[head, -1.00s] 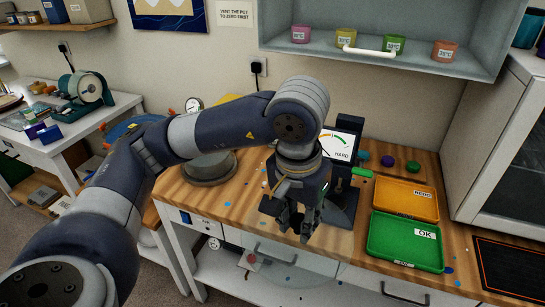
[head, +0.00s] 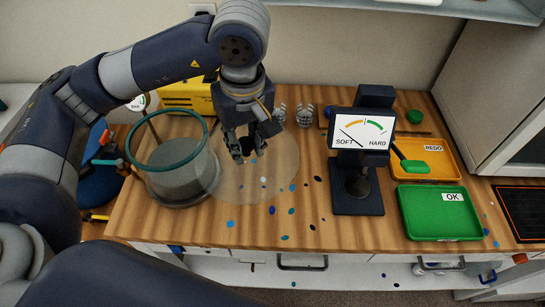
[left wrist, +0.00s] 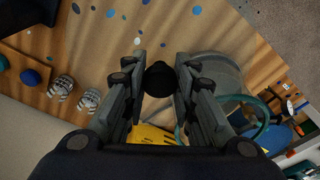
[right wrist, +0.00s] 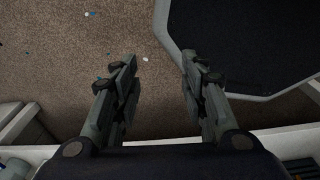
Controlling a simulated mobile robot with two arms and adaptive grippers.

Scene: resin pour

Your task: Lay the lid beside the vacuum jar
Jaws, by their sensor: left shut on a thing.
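The vacuum jar (head: 178,178) is a grey pot with a teal ring at its rim, standing on the left of the wooden bench; it also shows in the left wrist view (left wrist: 215,72). The lid (head: 285,180) is a clear, faint disc just right of the jar. My left gripper (head: 248,158) is shut on its black knob (left wrist: 159,78). The disc's left edge comes close to the jar; I cannot tell whether it touches the bench. My right gripper (right wrist: 158,75) is open and empty above the floor, outside the head view.
A hardness gauge (head: 358,140) stands right of the lid. A green OK tray (head: 440,235) and an orange REDO tray (head: 455,165) lie farther right. A yellow machine (head: 188,97) is behind the jar. Coloured spots dot the bench between lid and gauge.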

